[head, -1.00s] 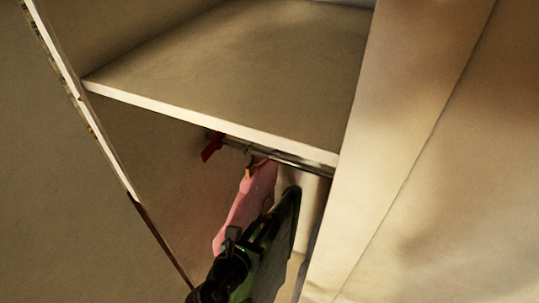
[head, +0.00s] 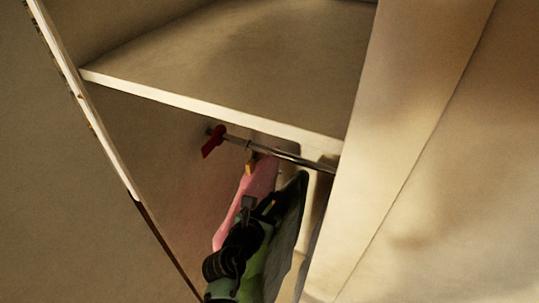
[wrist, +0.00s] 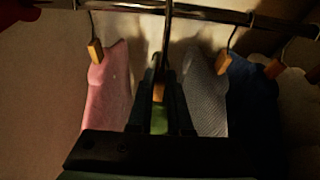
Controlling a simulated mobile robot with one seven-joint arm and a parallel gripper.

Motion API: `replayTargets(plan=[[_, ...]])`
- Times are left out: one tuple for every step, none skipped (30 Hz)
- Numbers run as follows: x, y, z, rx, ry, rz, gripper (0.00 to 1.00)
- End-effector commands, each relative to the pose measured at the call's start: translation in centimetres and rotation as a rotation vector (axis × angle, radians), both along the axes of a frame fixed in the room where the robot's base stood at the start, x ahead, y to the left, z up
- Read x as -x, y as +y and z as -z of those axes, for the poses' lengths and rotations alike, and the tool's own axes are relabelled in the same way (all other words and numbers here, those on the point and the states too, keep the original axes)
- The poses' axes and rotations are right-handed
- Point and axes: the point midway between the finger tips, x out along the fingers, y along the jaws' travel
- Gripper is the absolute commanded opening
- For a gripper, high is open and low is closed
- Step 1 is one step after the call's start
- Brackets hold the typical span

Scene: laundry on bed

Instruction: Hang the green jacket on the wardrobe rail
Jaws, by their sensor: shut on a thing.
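The green jacket (head: 288,235) hangs below the wardrobe rail (head: 270,151), to the right of a pink garment. My gripper (head: 248,207) is shut on its hanger, partly hiding the jacket. In the wrist view my gripper (wrist: 160,115) is at the centre, with a strip of the green jacket (wrist: 159,121) between the fingers. The hanger's metal hook (wrist: 168,35) rises across the rail (wrist: 215,14) and leaves the top of the picture. I cannot tell whether the hook rests on the rail or is only in front of it.
The pink garment (wrist: 107,88) hangs close on the left. A grey garment (wrist: 205,92) and a dark blue one (wrist: 252,100) hang on the right. A red piece (head: 213,141) sits near the rail's left end. A shelf (head: 230,70) is close above the rail.

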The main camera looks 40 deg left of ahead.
Motion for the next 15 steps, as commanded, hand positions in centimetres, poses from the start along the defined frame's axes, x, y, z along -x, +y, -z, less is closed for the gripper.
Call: replayTargets(plan=[[-0.5,0.2,-0.3,-0.005,-0.009,-0.001,0.0],[-0.8,0.3,-0.3,-0.004,-0.009,-0.002,0.0],[-1.1,0.3,-0.4,-0.004,-0.01,-0.002,0.0],[-1.3,0.4,-0.4,-0.005,-0.01,-0.001,0.0],[-1.5,0.4,-0.4,-0.006,-0.01,-0.001,0.0],[-1.7,0.5,-0.3,-0.006,-0.009,-0.001,0.0],[-1.9,0.6,-0.3,-0.005,-0.009,-0.001,0.0],[-2.2,0.6,-0.3,-0.005,-0.01,-0.001,0.0],[-2.4,0.7,-0.3,-0.004,-0.01,-0.002,0.0],[-2.6,0.8,-0.3,-0.004,-0.01,-0.002,0.0],[-2.8,0.8,-0.3,-0.005,-0.01,-0.001,0.0],[-3.1,0.9,-0.3,-0.006,-0.01,-0.002,0.0],[-3.3,1.0,-0.3,-0.006,-0.01,-0.002,0.0],[-3.5,1.0,-0.3,-0.006,-0.01,-0.002,0.0],[-3.8,1.1,-0.4,-0.005,-0.01,-0.002,0.0]])
